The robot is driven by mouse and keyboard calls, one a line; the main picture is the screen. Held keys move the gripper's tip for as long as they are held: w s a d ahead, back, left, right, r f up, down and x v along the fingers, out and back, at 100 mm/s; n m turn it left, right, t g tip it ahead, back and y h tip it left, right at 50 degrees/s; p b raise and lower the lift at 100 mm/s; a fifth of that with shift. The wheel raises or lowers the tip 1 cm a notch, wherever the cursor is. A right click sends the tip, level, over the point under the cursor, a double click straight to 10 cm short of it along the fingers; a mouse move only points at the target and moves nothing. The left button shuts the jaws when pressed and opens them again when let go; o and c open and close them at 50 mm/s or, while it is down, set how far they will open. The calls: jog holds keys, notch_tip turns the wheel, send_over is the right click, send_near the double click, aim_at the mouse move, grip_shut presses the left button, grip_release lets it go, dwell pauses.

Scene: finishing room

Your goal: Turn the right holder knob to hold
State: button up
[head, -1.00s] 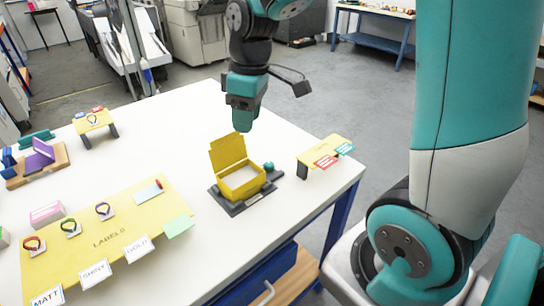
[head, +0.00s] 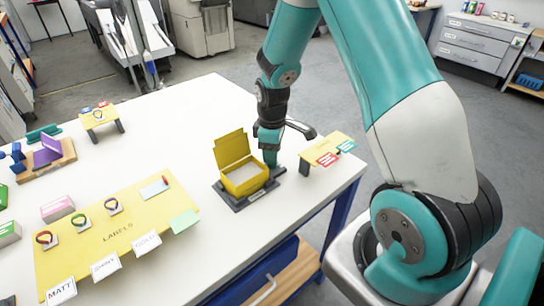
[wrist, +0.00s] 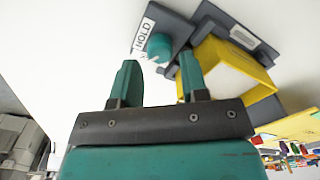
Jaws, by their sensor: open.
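The right holder is a dark grey base (head: 237,205) with an open yellow box (head: 243,180) on it, on the white table. Its round teal knob (wrist: 160,46) shows in the wrist view beside a white HOLD label (wrist: 144,36); which way it is set I cannot tell. My gripper (wrist: 159,72) is open and empty. Its two teal fingers point toward the knob, which appears between and just beyond the fingertips. In the head view my gripper (head: 271,158) is low at the box's right side, and the knob cannot be told apart from the fingers.
A yellow stand with red and teal tags (head: 328,151) is close to the right of my gripper. A yellow LABELS mat (head: 118,222) with several rings and cards lies at left. A wooden holder with a purple piece (head: 47,150) is farther left. The table behind the box is clear.

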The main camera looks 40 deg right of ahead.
jog(key=shift+f, duration=1.5)
jog(key=shift+c, duration=0.5)
jog(key=c, duration=0.6)
jog(key=shift+o, duration=0.2)
jog(key=shift+m, duration=0.3)
jog(key=m, duration=1.1)
jog(key=shift+b, duration=0.4)
jog(key=shift+m, duration=0.3)
